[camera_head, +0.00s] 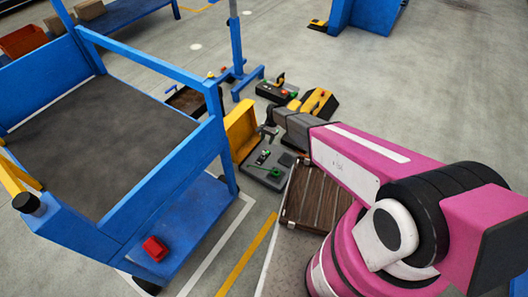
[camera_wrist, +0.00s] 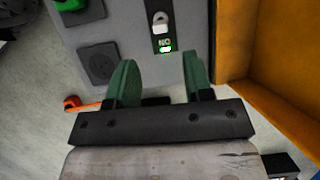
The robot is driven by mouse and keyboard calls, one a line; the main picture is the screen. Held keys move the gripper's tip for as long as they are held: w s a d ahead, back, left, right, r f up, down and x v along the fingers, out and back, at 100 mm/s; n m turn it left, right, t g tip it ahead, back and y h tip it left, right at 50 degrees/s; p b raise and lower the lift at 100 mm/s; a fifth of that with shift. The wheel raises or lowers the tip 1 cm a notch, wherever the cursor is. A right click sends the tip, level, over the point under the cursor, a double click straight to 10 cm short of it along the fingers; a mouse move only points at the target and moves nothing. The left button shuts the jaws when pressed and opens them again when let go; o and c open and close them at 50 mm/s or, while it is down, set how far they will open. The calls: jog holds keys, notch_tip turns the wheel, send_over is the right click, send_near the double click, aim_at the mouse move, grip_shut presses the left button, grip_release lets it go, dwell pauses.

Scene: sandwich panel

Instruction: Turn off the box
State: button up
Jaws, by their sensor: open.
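The box is a grey panel box (camera_head: 250,178) on the floor with its yellow lid (camera_head: 240,128) standing open. In the wrist view, the grey panel face (camera_wrist: 205,22) carries a black switch plate with a white toggle (camera_wrist: 160,20). A green light (camera_wrist: 165,48) glows below it, beside lettering that appears upside down. My gripper (camera_wrist: 159,65) is open, its two green fingers apart and empty. The fingers point at the panel, one on each side of the switch plate. Whether they touch the panel cannot be told. In the head view my gripper (camera_head: 268,131) is over the box.
The yellow lid (camera_wrist: 255,45) stands close to the right finger. A black socket (camera_wrist: 97,62) and a green part (camera_wrist: 70,4) are on the panel's left. A blue cart (camera_head: 170,225) stands left of the box.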

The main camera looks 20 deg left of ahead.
aim_at(264, 152)
jog(key=x, duration=0.8)
jog(key=shift+s+f, duration=0.1)
jog(key=shift+f, duration=0.2)
